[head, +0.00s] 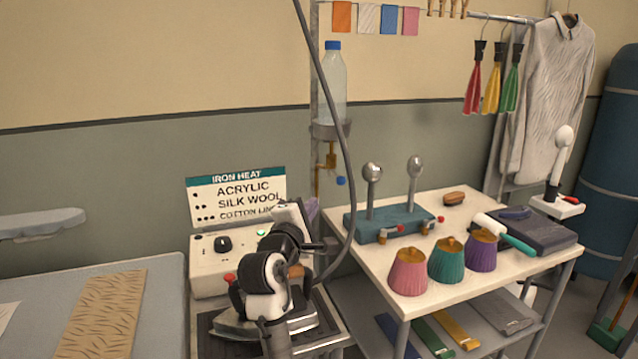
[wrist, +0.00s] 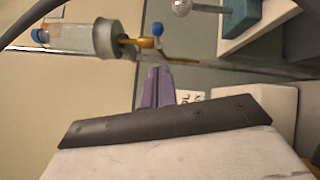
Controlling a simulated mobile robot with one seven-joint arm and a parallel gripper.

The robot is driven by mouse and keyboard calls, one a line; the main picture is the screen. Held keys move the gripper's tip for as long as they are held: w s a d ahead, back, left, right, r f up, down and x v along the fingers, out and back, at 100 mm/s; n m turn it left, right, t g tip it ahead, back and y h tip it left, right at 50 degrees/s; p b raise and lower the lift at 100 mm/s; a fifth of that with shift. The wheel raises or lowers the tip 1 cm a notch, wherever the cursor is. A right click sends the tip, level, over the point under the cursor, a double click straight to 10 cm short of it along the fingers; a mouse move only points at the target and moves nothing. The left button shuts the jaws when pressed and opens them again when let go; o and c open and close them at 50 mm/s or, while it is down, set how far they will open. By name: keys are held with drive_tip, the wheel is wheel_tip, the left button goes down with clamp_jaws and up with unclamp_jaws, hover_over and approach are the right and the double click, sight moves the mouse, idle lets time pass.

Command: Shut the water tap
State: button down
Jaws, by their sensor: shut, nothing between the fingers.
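The brass water tap (head: 330,158) hangs under the grey holder (head: 330,131) of an upright clear bottle with a blue cap (head: 332,85). Its small blue knob (head: 340,181) is low on the right of the brass. The wrist view shows the tap (wrist: 136,41) sideways with the blue knob (wrist: 157,29). I cannot tell whether water is running. My gripper (head: 312,206) has purple fingers, partly hidden by my arm in the head view. In the wrist view the fingers (wrist: 157,75) are shut together and empty, pointing towards the tap and apart from it.
A grey cable (head: 335,105) hangs down close to the bottle and tap. A white control box (head: 210,270) and heat sign (head: 236,200) stand left. A blue-green block with metal balls (head: 380,226) sits on the right table. The wall beside the tap is clear.

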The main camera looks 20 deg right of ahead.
sight(336, 176)
drive_tip(key=shift+d, duration=0.2)
drive_tip(key=p+x, duration=0.3)
drive_tip(key=x, duration=0.7)
idle(0.6)
